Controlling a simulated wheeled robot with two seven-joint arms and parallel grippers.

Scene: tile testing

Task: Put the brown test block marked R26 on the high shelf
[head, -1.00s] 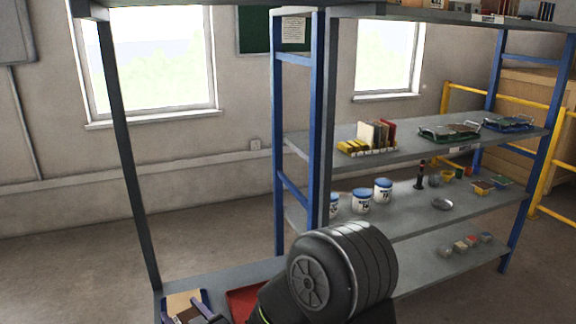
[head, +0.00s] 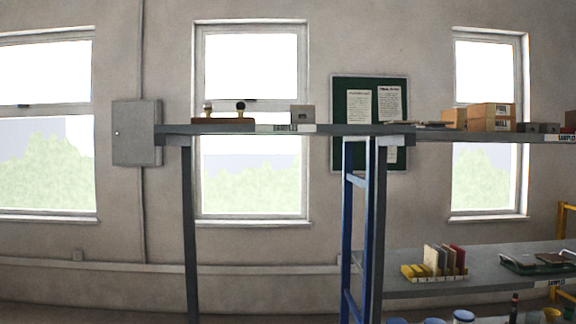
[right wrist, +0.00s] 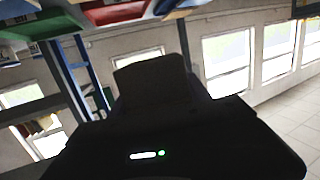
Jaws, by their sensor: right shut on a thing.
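The high shelf (head: 350,129) is a grey board across the middle of the head view, with a label reading SAMPLES on its edge. A brown rack with two knobs (head: 224,119) and a small grey box (head: 302,114) stand on it. My right gripper (right wrist: 153,75) is a dark silhouette in the right wrist view, shut on a dark, block-like thing. Its colour and any R26 mark are too dark to read. My right gripper does not show in the head view. My left gripper is in neither current view.
At right, another high board carries brown boxes (head: 492,117). A blue upright (head: 347,230) and grey posts support the shelving. A lower shelf (head: 410,285) holds coloured plates (head: 445,260). The high shelf has bare room between the rack and grey box, and right of the box.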

